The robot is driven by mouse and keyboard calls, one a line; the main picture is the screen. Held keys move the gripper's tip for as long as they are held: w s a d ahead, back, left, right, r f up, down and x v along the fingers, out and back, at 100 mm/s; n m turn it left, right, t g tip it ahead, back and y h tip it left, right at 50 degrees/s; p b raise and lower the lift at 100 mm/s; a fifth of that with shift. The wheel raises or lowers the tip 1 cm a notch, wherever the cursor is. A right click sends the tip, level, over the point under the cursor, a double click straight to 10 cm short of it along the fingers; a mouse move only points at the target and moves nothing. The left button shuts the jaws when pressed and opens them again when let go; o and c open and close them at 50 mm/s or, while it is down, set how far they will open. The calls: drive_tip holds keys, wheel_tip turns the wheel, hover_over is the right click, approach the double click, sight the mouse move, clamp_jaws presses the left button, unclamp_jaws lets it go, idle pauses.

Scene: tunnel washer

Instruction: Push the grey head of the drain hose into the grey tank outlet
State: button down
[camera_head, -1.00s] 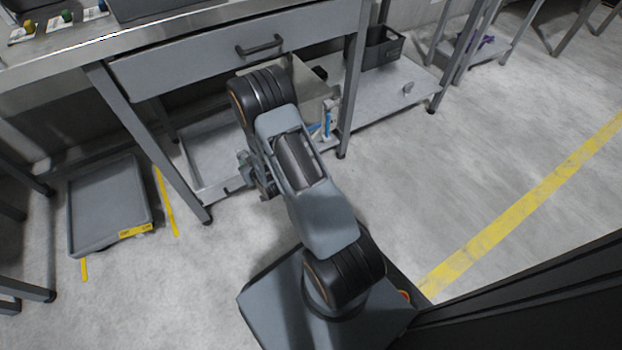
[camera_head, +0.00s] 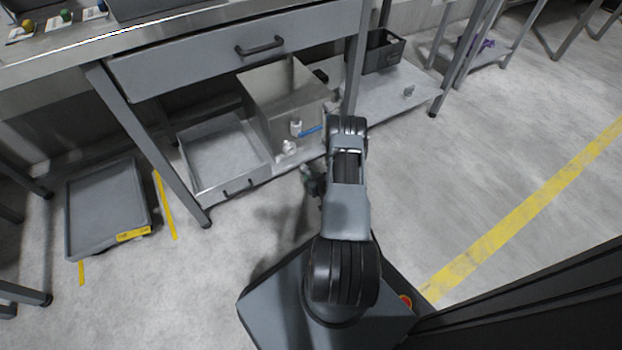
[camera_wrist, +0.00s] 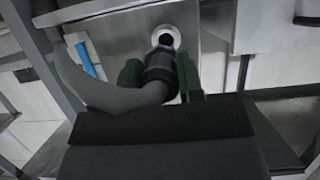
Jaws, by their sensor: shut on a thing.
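The metal tank (camera_head: 285,95) stands on the low shelf under the bench, with light fittings on its front. In the wrist view the grey tank outlet (camera_wrist: 163,36) is a round ring with a dark bore. My gripper (camera_wrist: 159,80) is shut on the grey head of the drain hose (camera_wrist: 158,65), with a green finger on each side. The head points toward the outlet and overlaps its lower edge in the picture; I cannot tell whether they touch. The grey hose (camera_wrist: 100,92) bends away left. In the head view my gripper (camera_head: 312,182) is partly hidden by my arm.
A blue bar (camera_head: 310,131) sits beside the tank front, also in the wrist view (camera_wrist: 86,60). An open tray (camera_head: 190,180) is left of the tank on the shelf. A bench leg (camera_head: 355,70) stands right of it. A grey floor tray (camera_head: 72,205) lies far left.

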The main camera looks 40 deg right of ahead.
sight(302, 165)
drive_tip(key=w+d+b, duration=0.1)
drive_tip(key=w+b, duration=0.1)
drive_tip(key=w, duration=0.6)
drive_tip(key=shift+w+b, duration=0.2)
drive_tip(key=shift+b, duration=0.2)
idle(0.6)
drive_tip(key=shift+d, duration=0.1)
drive_tip(key=shift+w, duration=0.15)
drive_tip(key=shift+w+d, duration=0.1)
drive_tip(key=shift+w, duration=0.7)
drive_tip(key=shift+w, duration=0.35)
idle(0.6)
drive_tip(key=c, duration=0.7)
unclamp_jaws()
drive_tip(key=shift+s, duration=0.1)
